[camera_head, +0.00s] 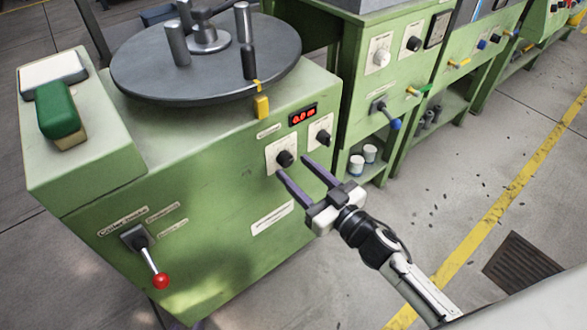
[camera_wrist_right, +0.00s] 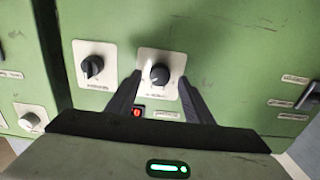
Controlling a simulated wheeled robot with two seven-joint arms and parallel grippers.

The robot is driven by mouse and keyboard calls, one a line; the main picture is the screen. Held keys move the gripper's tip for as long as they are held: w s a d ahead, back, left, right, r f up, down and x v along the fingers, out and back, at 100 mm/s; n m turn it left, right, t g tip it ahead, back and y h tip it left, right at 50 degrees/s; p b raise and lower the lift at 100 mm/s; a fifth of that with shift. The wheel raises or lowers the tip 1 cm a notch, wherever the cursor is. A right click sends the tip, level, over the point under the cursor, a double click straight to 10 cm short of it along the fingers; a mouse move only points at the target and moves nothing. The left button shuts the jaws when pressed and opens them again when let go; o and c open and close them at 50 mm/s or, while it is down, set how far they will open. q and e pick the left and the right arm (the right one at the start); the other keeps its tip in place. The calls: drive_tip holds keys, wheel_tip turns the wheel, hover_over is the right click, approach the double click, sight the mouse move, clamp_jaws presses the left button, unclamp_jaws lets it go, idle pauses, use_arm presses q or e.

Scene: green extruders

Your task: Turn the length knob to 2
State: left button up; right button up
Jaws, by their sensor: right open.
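Two black knobs sit on white plates on the front of the green machine, below a red-lit display (camera_head: 302,115). The left knob (camera_head: 285,158) is nearest my right gripper (camera_head: 294,166); the other knob (camera_head: 323,137) is further right. The plate labels are too small to read, so I cannot tell which is the length knob. In the right wrist view, where the display is below the knobs, the near knob (camera_wrist_right: 160,74) shows between the tips of the open fingers (camera_wrist_right: 160,80). The other knob (camera_wrist_right: 92,67) is left of them. I cannot see contact. My left gripper is not in view.
A red-balled lever (camera_head: 154,265) sticks out of the machine's front at the left. A dark turntable (camera_head: 205,70) and a green-handled block (camera_head: 60,113) are on top. Another green machine (camera_head: 385,75) stands to the right.

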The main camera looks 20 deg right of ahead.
drive_tip(key=shift+x, duration=1.05)
drive_tip(key=shift+c, duration=0.2)
drive_tip(key=c, duration=1)
